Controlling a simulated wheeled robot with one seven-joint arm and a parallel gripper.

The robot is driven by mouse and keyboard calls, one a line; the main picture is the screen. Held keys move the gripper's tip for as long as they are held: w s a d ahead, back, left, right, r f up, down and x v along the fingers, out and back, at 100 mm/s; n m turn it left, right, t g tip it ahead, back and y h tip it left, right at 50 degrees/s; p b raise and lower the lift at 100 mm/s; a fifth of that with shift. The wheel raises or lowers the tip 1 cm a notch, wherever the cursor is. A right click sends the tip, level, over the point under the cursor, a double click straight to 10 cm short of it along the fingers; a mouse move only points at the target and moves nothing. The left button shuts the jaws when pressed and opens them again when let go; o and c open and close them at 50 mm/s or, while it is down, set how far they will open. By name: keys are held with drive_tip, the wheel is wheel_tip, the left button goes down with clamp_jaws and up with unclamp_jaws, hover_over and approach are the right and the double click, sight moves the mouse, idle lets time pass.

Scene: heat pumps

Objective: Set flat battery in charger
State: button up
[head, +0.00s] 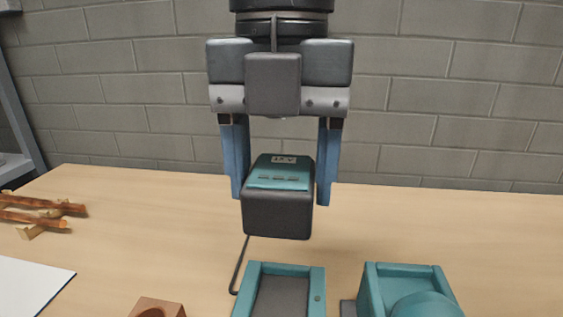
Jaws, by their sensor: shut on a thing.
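My gripper (280,190) is shut on a black battery (278,212) with a teal top panel and a small light label. The blue fingers press on its left and right sides, and the battery hangs above the table (150,225). Below it, near the bottom edge, is a teal-framed tray with a dark grey inside (285,300), which looks like the charger. A dark cable (239,268) runs by its left side. The front of the tray is cut off by the picture edge.
A teal box-shaped object (405,270) with a rounded part stands at the lower right, cut off below. A brown block with a round hole (157,308) is at the bottom left. Brown sticks (40,213) and a white sheet (30,285) lie at the left. A grey brick wall (440,100) stands behind.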

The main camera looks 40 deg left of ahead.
drive_tip(key=shift+f+b, duration=3.3)
drive_tip(key=shift+f, duration=1.45)
drive_tip(key=shift+f+b, duration=1.45)
drive_tip(key=shift+f, duration=0.55)
drive_tip(key=o, duration=1.4)
drive_tip(key=shift+r, duration=0.15)
wheel_tip(320, 180, up, 8)
drive_tip(key=shift+f+p, duration=0.2)
drive_tip(key=shift+p, duration=0.5)
